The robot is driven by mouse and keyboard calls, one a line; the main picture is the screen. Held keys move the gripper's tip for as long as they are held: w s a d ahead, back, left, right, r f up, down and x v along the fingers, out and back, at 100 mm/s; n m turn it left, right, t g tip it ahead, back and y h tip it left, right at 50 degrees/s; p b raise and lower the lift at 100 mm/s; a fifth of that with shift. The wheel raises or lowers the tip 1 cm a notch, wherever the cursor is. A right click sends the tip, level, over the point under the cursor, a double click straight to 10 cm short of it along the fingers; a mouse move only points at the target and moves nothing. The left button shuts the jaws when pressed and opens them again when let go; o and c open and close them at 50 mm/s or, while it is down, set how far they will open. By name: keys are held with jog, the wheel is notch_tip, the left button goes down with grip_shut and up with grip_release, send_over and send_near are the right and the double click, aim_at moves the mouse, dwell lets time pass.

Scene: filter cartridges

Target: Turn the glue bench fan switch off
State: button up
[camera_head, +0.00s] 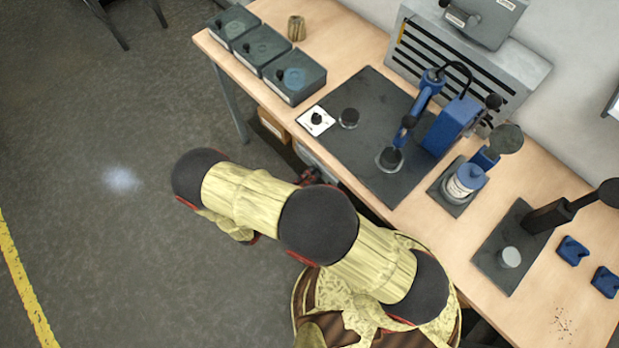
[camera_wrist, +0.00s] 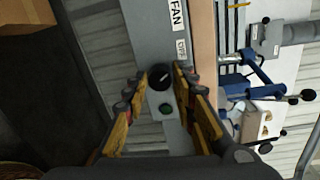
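In the wrist view a grey switch panel (camera_wrist: 150,28) carries a FAN label (camera_wrist: 178,12) and an OFF label (camera_wrist: 182,50). A round black knob (camera_wrist: 161,77) with a pale pointer mark sits on it. The mark slants toward the upper right, roughly on the OFF label's side. A small green button or lamp (camera_wrist: 165,108) is below the knob; I cannot tell if it is lit. My gripper (camera_wrist: 159,84) is open, its fingers on either side of the knob. Contact is unclear. In the head view my arm mostly hides the panel below the bench's front edge.
The wooden bench (camera_head: 345,38) holds a dark mat (camera_head: 365,165) with a blue dispenser stand (camera_head: 450,125) and a white plate with a black knob (camera_head: 317,121). Grey boxes (camera_head: 294,77) stand at its left end. A slotted grey fan unit (camera_head: 465,65) is behind. Floor at left is clear.

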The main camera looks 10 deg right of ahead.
jog(key=o, duration=0.3)
jog(key=shift+o, duration=0.2)
jog(key=v, duration=1.2)
dwell(0.4)
